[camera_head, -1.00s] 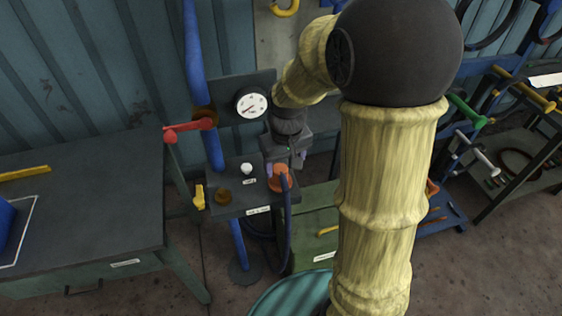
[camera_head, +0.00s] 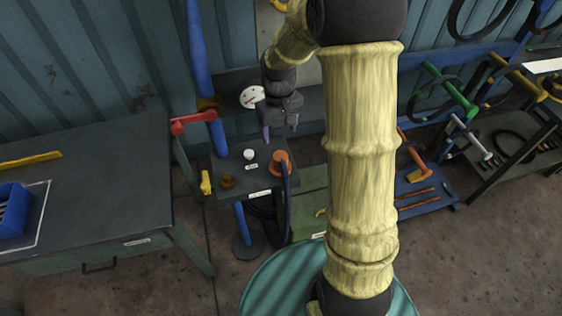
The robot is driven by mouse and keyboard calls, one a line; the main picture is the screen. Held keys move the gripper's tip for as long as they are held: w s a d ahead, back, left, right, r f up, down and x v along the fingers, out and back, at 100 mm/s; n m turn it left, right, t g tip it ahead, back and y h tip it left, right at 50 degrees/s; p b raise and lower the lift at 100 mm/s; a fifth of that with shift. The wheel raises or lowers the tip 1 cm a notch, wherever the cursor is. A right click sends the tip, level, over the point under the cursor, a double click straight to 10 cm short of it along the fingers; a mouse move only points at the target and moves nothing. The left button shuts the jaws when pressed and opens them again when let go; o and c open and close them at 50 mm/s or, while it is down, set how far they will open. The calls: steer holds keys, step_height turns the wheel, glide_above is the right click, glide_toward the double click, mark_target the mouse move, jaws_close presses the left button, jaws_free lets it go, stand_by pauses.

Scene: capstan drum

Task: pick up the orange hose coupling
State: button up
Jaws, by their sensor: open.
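The orange hose coupling (camera_head: 281,163) sits on the right part of a small dark shelf (camera_head: 236,182), with a dark blue hose (camera_head: 287,205) hanging down from it. My gripper (camera_head: 280,132) is open and empty, pointing down. In the picture it appears just above and slightly left of the coupling, apart from it. How far it is from the coupling in depth is hard to tell. My yellow arm hides part of the area to the right.
A red lever valve (camera_head: 194,122) sits on the blue pipe (camera_head: 196,55). A gauge (camera_head: 251,97) is behind my gripper. A dark workbench (camera_head: 85,190) fills the left; a green box (camera_head: 309,205) stands below right.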

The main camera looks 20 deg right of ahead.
mark_target(280, 155)
step_height(280, 155, down, 8)
steer(key=shift+f+p, duration=0.15)
steer(key=shift+p, duration=0.6)
steer(key=shift+f, duration=0.25)
steer(key=shift+w, duration=0.1)
steer(key=shift+f, duration=0.2)
steer(key=shift+d+f+p, duration=0.15)
steer(key=shift+f+p, duration=0.2)
steer(key=shift+p, duration=0.05)
steer(key=f+p, duration=0.1)
steer(key=f, duration=0.3)
steer(key=shift+s, duration=0.2)
steer(key=c, duration=1.2)
